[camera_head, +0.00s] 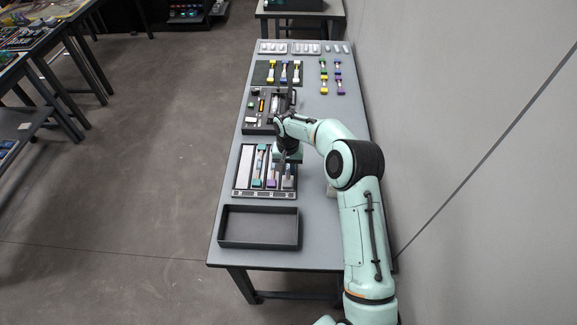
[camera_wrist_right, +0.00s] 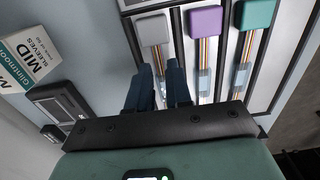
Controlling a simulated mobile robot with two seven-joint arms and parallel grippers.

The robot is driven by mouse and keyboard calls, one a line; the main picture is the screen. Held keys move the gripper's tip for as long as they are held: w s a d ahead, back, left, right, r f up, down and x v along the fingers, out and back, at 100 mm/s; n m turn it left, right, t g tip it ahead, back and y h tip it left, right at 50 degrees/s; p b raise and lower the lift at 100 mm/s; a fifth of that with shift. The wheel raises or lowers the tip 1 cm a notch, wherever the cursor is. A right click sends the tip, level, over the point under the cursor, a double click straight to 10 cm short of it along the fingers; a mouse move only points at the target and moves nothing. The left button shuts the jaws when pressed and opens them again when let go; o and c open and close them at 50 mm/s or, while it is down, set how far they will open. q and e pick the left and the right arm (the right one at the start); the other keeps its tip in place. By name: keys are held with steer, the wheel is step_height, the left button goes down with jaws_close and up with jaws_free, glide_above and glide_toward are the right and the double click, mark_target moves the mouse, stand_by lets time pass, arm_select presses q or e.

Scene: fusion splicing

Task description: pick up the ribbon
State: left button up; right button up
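The ribbons lie side by side in slots of a white-and-black tray (camera_head: 235,194) on the table. In the right wrist view they have a grey end block (camera_wrist_right: 150,29), a purple one (camera_wrist_right: 205,20) and a teal one (camera_wrist_right: 256,13), each with coloured strands. My right gripper (camera_wrist_right: 160,74) is open, with its dark fingers either side of the strands of the grey-ended ribbon; whether they touch it I cannot tell. In the head view my right arm hides part of the tray and the fingertips. The purple (camera_head: 271,183) and teal (camera_head: 257,183) ends show there. My left gripper is out of view.
An empty dark bin (camera_head: 258,211) stands at the table's near end. A dark device (camera_head: 256,127) sits beyond the tray. More ribbons lie on a dark mat (camera_head: 260,78) and on the bare table. A MID sleeves box (camera_wrist_right: 32,58) shows in the wrist view.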

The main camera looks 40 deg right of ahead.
mark_target(288, 174)
steer(key=shift+f, duration=0.7)
jaws_close()
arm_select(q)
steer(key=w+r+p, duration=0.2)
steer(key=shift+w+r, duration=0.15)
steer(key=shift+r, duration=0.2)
arm_select(e)
step_height(288, 174, up, 20)
